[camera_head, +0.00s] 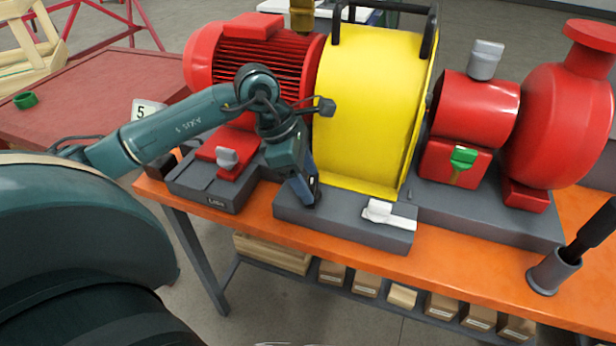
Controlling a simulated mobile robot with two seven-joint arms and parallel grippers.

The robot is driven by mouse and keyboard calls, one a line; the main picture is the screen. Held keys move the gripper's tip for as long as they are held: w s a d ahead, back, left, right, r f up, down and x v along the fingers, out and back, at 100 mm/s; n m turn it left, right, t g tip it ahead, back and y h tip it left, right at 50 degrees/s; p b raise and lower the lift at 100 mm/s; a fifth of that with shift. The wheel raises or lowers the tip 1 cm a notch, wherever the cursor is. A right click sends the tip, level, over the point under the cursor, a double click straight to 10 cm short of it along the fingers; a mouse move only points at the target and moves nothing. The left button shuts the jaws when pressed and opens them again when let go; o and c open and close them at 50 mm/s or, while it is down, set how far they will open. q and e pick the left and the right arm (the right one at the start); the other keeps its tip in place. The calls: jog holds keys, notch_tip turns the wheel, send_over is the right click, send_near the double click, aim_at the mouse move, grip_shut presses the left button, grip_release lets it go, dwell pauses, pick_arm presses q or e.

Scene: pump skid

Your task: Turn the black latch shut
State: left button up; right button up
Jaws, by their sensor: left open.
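My left gripper (309,190) points down at the left front of the yellow guard (365,100), just above the grey base block (345,229). Its fingers are dark and seen nearly edge-on; it is open. I cannot clearly make out a black latch; the spot at the fingers is dark and partly hidden by the gripper. A white latch (388,214) lies on the same block to the right of the gripper, apart from it. My right gripper is not in view.
A red motor (262,62) stands behind my left arm. A red pump (560,120) with a green-handled valve (462,159) stands at right. A grey cup (553,272) holds a dark rod at the orange bench's (455,266) right front. Boxes sit on the shelf below.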

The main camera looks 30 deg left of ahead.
pick_arm(q)
jog(key=shift+d+f, duration=0.15)
jog(key=shift+f, duration=0.35)
